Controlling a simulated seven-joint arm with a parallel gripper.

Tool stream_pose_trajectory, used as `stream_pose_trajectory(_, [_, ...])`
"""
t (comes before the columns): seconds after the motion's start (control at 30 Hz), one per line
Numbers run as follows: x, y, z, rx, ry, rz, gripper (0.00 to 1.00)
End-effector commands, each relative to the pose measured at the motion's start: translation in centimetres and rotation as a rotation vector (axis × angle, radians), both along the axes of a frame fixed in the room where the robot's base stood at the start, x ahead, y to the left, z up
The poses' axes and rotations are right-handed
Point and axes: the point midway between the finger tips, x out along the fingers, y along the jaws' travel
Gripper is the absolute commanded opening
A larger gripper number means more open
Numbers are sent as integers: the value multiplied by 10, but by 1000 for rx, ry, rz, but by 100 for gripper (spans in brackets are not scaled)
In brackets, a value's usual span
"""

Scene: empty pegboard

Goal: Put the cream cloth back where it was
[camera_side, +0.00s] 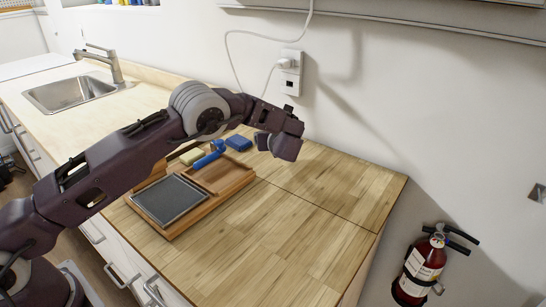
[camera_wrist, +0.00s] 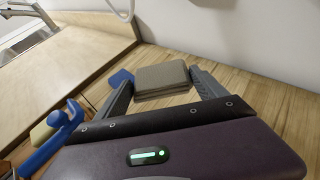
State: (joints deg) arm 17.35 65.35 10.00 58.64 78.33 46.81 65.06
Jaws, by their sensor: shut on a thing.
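The cream cloth (camera_wrist: 163,77) is a folded, beige-grey pad between the two fingers of my gripper (camera_wrist: 164,84) in the wrist view. My gripper is shut on it. In the side view the end of my arm is over the back of the wooden counter, near the wall. The fingers and the cloth are hidden there, and I cannot tell how high the cloth is above the counter.
A wooden tray (camera_side: 247,181) with a dark grey pad (camera_side: 170,201) stands at the left. Near it are a blue-handled tool (camera_side: 207,160), a pale yellow block (camera_side: 192,156) and a blue block (camera_side: 239,142). The counter's right side (camera_side: 300,220) is clear.

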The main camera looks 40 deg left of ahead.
Motion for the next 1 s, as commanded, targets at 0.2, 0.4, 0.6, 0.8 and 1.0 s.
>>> stream_pose_trajectory(0.2, [0, 0, -37, 0, 0, 0, 35])
stream_pose_trajectory(0.4, [0, 0, -70, 0, 0, 1, 35])
stream_pose_trajectory(0.6, [0, 0, -70, -1, -2, 1, 35])
stream_pose_trajectory(0.8, [0, 0, -73, -1, -2, 1, 97])
stream_pose_trajectory(1.0, [0, 0, -72, 0, -2, 2, 100])
